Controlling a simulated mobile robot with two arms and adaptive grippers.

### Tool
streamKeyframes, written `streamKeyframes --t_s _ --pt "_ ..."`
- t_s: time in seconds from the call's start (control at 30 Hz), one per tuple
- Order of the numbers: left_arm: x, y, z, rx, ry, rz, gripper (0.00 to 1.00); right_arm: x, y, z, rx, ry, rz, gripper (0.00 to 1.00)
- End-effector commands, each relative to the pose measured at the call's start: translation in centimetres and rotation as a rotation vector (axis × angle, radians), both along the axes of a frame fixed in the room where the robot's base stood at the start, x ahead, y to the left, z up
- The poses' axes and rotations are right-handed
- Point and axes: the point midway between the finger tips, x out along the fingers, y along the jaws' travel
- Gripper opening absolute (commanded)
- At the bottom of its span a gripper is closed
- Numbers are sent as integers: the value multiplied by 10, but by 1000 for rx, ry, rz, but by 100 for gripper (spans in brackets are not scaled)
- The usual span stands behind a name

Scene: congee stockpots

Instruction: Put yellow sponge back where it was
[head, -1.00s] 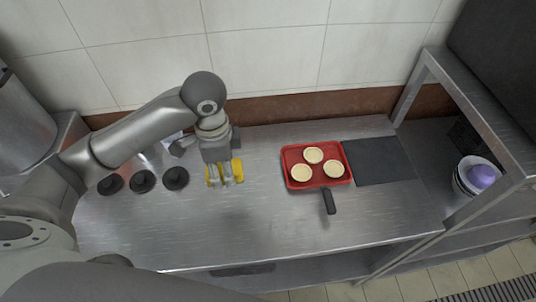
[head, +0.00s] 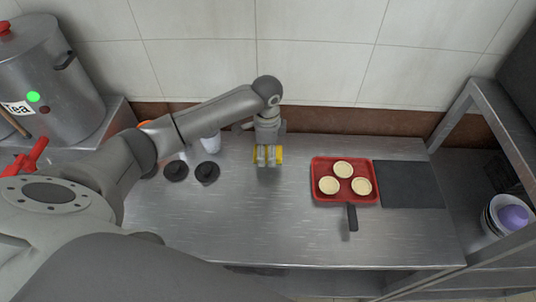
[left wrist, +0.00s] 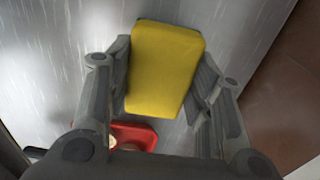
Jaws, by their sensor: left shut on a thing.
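The yellow sponge (left wrist: 166,68) lies between the two fingers of my left gripper (head: 267,160). In the left wrist view a finger is against each side of it. In the head view parts of the sponge (head: 279,154) show at both sides of the fingers, above the steel counter (head: 255,220). My left gripper points down, left of the red tray. I cannot tell exactly how high the sponge is above the counter. My right gripper is not in view.
A red tray (head: 319,198) with a dark handle holds three pale round tarts. A dark mat (head: 412,185) lies right of it. Black round pieces (head: 207,173) lie to the left. A large pot (head: 62,95) stands at far left. The counter's front middle is clear.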

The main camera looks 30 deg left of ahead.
Motion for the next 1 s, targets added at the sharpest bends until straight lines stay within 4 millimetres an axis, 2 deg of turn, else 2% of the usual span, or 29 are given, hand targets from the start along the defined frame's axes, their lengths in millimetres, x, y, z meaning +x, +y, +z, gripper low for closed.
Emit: streamKeyframes --t_s 0.27,0.5,0.9,0.93,1.0 --pt "11 3 -13 0 -1 0 29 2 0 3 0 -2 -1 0" --pt "12 3 -42 1 0 -1 29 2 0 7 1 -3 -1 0" --pt "12 3 -49 0 -1 0 29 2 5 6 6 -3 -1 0" --pt "12 3 -48 1 -2 0 51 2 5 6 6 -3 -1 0" --pt "12 3 -48 1 -2 0 60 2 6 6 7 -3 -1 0"
